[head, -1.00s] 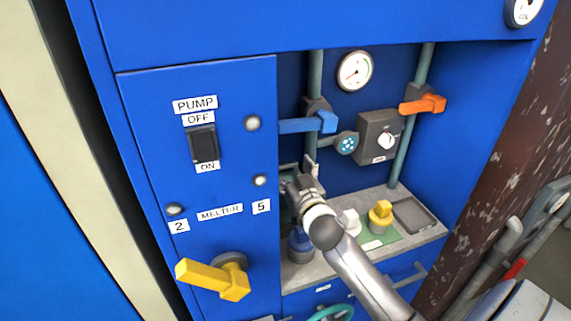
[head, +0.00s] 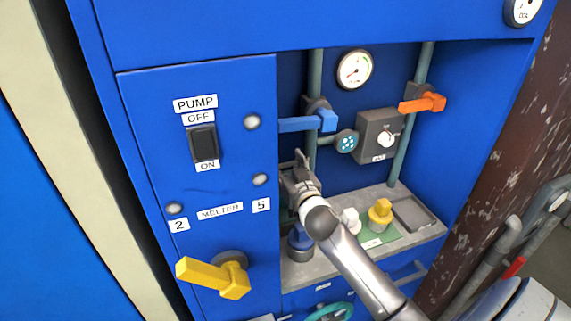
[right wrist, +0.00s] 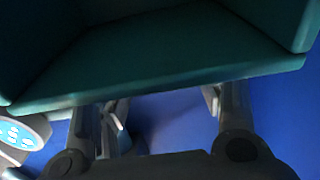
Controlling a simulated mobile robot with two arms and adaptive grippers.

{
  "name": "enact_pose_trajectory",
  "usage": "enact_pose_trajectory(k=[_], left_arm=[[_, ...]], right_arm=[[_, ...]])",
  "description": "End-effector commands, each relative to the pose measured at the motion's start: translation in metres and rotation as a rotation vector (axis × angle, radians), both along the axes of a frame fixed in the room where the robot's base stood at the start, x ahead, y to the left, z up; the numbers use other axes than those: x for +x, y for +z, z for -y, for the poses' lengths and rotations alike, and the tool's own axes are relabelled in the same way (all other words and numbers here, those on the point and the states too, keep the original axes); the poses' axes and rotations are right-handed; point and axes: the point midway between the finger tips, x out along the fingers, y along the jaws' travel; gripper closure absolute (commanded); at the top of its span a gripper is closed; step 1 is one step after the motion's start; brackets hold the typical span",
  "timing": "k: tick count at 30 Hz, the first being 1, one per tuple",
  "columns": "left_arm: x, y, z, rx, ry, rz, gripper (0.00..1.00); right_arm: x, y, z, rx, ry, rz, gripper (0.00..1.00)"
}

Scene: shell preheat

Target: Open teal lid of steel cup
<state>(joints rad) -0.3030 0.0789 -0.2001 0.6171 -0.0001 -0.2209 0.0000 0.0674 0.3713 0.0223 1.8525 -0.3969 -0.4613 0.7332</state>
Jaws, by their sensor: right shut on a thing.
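My right gripper (head: 303,160) is in the recess, just right of the blue panel's edge, fingers pointing up. In the right wrist view a dark teal piece (right wrist: 160,75), which I take to be the teal lid, fills the upper part and crosses in front of the fingers of the gripper (right wrist: 162,108). The gripper is shut on it. In the head view the lid and the steel cup cannot be made out; the arm and panel edge cover that spot. My left gripper is not in view.
A blue valve handle (head: 308,123) sticks out just above the gripper. A blue-knobbed (head: 300,240), a white (head: 350,220) and a yellow-knobbed piece (head: 381,213) stand on the grey counter (head: 412,237). A yellow lever (head: 212,276) juts from the left panel.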

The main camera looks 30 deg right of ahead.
Motion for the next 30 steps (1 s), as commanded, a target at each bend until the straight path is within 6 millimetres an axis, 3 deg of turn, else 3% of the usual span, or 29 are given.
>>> enact_pose_trajectory(k=[5, 9, 16, 21, 30], left_arm=[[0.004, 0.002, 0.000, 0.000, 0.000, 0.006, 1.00], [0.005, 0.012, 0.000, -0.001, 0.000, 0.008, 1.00], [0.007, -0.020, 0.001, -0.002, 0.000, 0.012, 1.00], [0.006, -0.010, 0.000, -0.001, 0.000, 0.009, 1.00], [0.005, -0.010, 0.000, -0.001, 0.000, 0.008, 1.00]], right_arm=[[-0.001, 0.000, -0.001, 0.001, 0.000, -0.001, 0.82], [-0.016, 0.005, -0.005, 0.007, 0.000, -0.002, 0.82], [-0.043, -0.001, -0.011, -0.018, 0.000, 0.102, 0.81], [-0.060, 0.007, -0.015, -0.023, 0.000, 0.113, 0.81], [-0.063, 0.005, -0.015, -0.025, -0.001, 0.111, 0.82]])
